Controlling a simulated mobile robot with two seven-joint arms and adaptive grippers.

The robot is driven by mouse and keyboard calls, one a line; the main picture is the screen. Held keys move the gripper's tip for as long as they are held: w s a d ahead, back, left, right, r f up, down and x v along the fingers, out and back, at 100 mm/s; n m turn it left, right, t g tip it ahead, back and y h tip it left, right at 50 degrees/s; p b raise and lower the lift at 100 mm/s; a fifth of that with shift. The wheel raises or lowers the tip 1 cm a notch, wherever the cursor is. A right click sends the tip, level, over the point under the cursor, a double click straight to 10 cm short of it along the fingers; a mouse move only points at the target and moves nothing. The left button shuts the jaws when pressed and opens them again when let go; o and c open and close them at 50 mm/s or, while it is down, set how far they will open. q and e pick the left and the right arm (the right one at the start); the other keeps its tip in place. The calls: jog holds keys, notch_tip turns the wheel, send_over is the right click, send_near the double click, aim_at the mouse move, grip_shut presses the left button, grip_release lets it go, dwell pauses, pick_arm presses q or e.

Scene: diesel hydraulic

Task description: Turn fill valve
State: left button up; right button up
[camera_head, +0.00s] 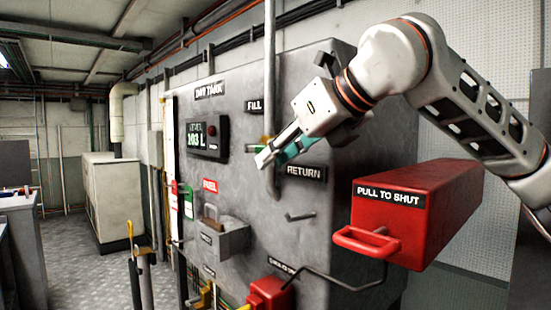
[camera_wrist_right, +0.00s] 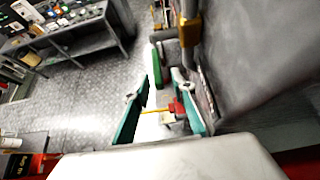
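The grey day tank (camera_head: 325,75) carries a FILL label (camera_head: 254,106) and a RETURN label (camera_head: 305,171). A vertical pipe (camera_head: 270,60) runs down beside the FILL label. The fill valve's brass body (camera_wrist_right: 190,32) and green lever (camera_wrist_right: 156,66) show in the right wrist view; in the head view my gripper largely covers them. My right gripper (camera_head: 272,157) is at the pipe below the FILL label. In the wrist view its teal-padded fingers (camera_wrist_right: 160,88) are apart, with the lever just beyond the tips. No contact is visible. My left gripper is not in view.
A red PULL TO SHUT box (camera_head: 430,205) with a handle juts out below my right arm. A level display (camera_head: 207,138) reads 103 L. A padlocked grey box (camera_head: 222,240) and a red part (camera_head: 268,293) sit lower on the tank. Open floor (camera_head: 85,250) lies left.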

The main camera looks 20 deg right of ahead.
jog(key=v, duration=1.1)
jog(key=shift+s+r, duration=0.15)
